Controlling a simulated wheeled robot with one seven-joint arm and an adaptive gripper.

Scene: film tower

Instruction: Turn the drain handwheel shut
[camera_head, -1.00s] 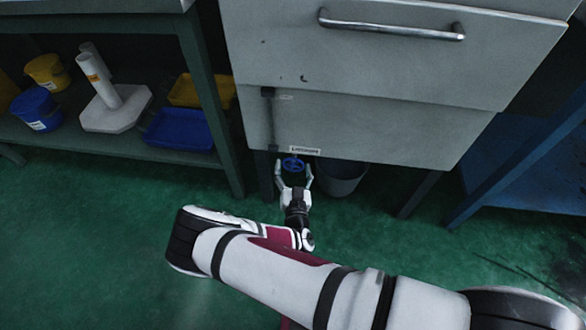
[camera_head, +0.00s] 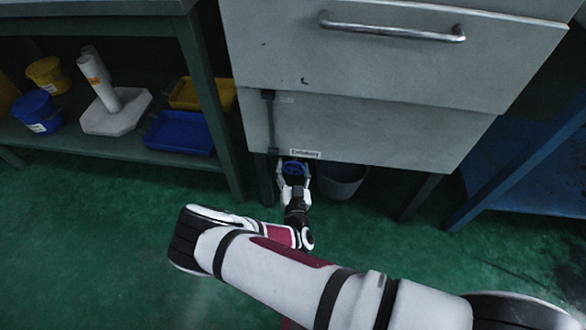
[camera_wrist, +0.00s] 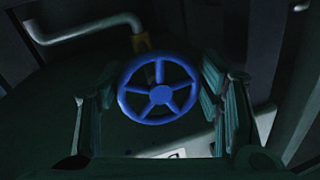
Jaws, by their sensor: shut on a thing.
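The blue drain handwheel (camera_head: 295,167) sits under the lower edge of the grey cabinet, just below a small white label (camera_head: 304,154). In the wrist view the handwheel (camera_wrist: 161,96) shows nearly face-on, with a round hub and several spokes. My gripper (camera_head: 293,180) is at the handwheel, with one finger on each side of its rim. The gripper is shut on the handwheel. In the wrist view the dark fingers make the exact contact on the rim hard to see.
A grey bucket (camera_head: 342,181) stands just right of the gripper under the cabinet (camera_head: 370,135). Left is a shelf bench (camera_head: 90,150) with tubs and trays; its green leg is near. A blue-topped table (camera_head: 530,180) stands right.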

